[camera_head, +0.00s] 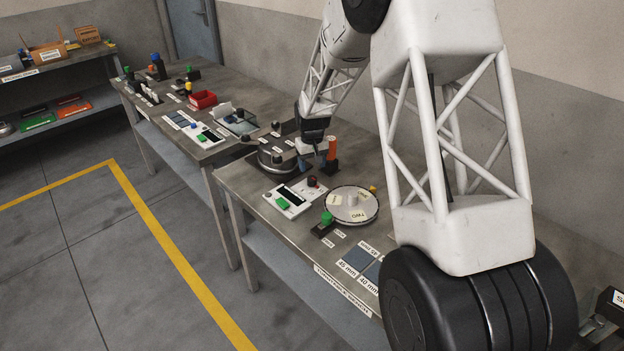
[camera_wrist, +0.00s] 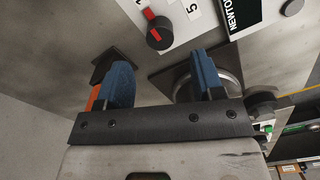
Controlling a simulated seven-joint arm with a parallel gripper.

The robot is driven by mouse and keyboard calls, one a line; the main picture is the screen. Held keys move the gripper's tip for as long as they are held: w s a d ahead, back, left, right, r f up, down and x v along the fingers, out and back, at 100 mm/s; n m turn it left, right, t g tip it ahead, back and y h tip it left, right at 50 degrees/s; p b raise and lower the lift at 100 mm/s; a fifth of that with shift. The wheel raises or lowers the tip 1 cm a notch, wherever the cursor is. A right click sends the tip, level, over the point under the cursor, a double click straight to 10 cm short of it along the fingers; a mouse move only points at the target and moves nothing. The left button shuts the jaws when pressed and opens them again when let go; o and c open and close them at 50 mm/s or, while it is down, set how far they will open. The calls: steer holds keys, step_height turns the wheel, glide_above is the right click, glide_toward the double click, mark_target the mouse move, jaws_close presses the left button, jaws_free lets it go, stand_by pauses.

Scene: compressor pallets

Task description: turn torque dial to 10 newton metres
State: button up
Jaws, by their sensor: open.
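The torque dial is a dark round knob (camera_wrist: 158,32) with a red stripe, on a white panel (camera_wrist: 187,22) at the top of the wrist view. Labels reading 5 and 1 show beside it, cut off or partial. A black display (camera_wrist: 236,18) reading "NEWTO" is at the right. In the head view the dial (camera_head: 312,181) sits at the back right of its panel (camera_head: 290,208). My gripper (camera_wrist: 161,66) is open and empty, its blue fingers apart, short of the dial. It also shows in the head view (camera_head: 318,160), above and behind the panel. I cannot tell which mark the stripe points to.
An orange cylinder (camera_head: 332,150) on a dark base stands close beside my gripper. A round dark fixture (camera_head: 276,158) is to its left.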

mark_target(312, 178)
steer(key=shift+f, duration=3.3)
steer(key=c, duration=0.9)
